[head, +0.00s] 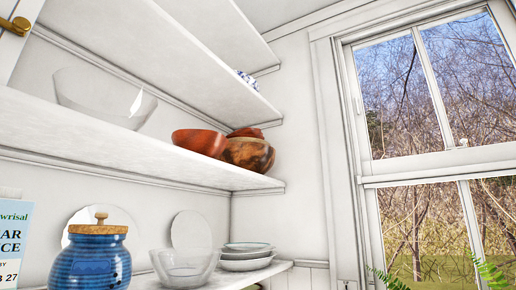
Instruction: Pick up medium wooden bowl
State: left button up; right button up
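Several wooden bowls stand together at the right end of the middle shelf in the head view. A smooth reddish-brown bowl (200,142) is at the left of the group. A larger mottled brown bowl (250,154) stands to its right, near the shelf's end. A reddish bowl (245,132) shows behind or above the mottled one, mostly hidden. I cannot tell for sure which one is the medium bowl. Neither of my grippers is in view.
The middle shelf (120,140) also holds a clear glass bowl (103,97). Below are a blue lidded jar (91,258), another glass bowl (184,268) and stacked plates (246,265). An upper shelf (200,55) hangs above the bowls. A window (415,110) is at the right.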

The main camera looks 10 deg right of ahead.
aim_at(211, 144)
jog(key=z, duration=0.7)
jog(key=k, duration=0.95)
jog(key=z, duration=1.15)
jog(key=i, duration=1.6)
jog(key=u, duration=1.15)
jog(key=i, duration=0.55)
jog(key=u, duration=0.55)
